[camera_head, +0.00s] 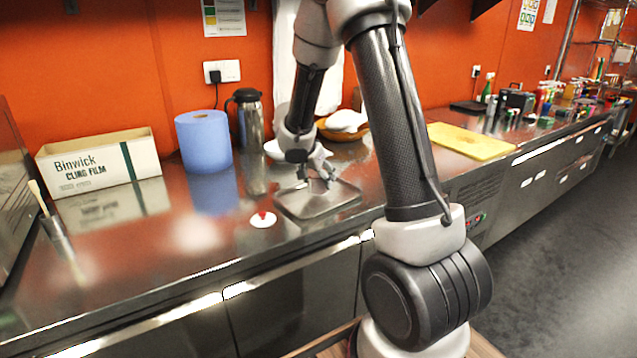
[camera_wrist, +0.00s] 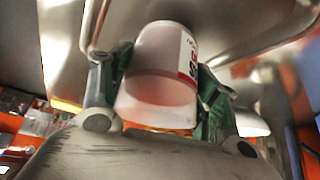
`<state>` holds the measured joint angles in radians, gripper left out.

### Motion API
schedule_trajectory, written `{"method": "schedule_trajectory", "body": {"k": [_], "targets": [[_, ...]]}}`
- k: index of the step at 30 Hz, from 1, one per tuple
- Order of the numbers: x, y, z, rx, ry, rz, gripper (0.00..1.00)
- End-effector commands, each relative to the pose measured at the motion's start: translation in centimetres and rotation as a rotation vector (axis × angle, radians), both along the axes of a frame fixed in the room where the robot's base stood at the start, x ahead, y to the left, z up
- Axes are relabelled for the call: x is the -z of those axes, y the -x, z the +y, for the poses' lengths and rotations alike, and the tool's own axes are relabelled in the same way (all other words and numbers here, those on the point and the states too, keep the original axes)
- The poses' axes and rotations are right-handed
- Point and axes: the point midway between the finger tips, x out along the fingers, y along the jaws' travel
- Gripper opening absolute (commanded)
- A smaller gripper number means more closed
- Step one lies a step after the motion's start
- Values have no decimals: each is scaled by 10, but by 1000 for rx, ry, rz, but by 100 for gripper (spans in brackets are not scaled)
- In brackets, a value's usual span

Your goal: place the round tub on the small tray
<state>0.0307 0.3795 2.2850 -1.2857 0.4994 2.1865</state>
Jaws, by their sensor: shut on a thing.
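The round tub (camera_wrist: 158,72) is whitish and translucent, with a white and red label on its side. In the wrist view it sits between the two green fingers of my gripper (camera_wrist: 160,85), which is shut on it. In the head view my gripper (camera_head: 320,172) is over the small tray (camera_head: 312,203), a flat square metal tray on the steel counter. The tub is hard to make out there, and I cannot tell whether it touches the tray. The tray's metal surface also shows behind the tub in the wrist view (camera_wrist: 235,22).
A small white round item with a red top (camera_head: 262,219) lies left of the tray. A blue paper roll (camera_head: 203,142), a steel flask (camera_head: 248,122) and a cling film box (camera_head: 98,163) stand behind to the left. A yellow board (camera_head: 470,141) lies to the right.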

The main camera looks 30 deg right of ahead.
Motion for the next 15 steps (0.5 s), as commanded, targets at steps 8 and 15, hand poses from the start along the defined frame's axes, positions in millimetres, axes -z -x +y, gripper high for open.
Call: {"method": "schedule_trajectory", "body": {"k": [8,15], "targets": [[16,0,0,-1,0,-2,23],[19,0,0,-2,1,0,23]]}}
